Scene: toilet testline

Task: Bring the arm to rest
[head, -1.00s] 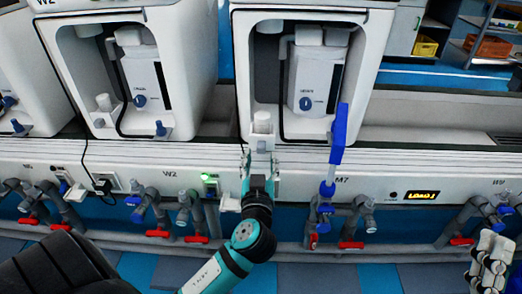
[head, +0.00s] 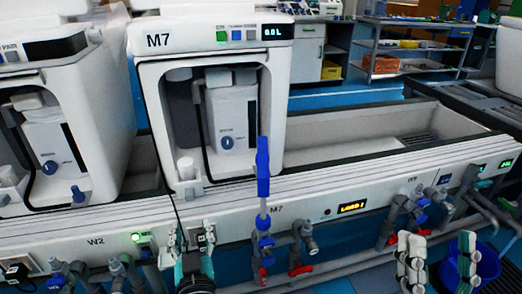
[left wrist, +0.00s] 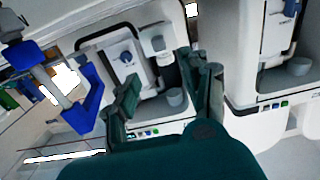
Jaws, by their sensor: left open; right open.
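My left gripper (head: 192,246) is low in the head view, below the front of unit M7 (head: 288,92). Its two fingers stand apart with nothing seen between them. In the left wrist view its dark green fingers (left wrist: 158,88) are also spread, with a unit's front and a small cup beyond them. My right gripper (head: 438,262) is at the lower right of the head view, its pale fingers wide apart and empty. A black plug (head: 203,238) shows at the rail just behind the left fingers, with a dark cord running upward; how far it is seated is unclear.
A blue-handled valve (head: 263,168) stands upright right of the left gripper. Pipes with red taps (head: 301,270) run along the rail. A blue bucket (head: 487,262) is behind the right gripper. The trough (head: 350,140) right of M7 looks empty.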

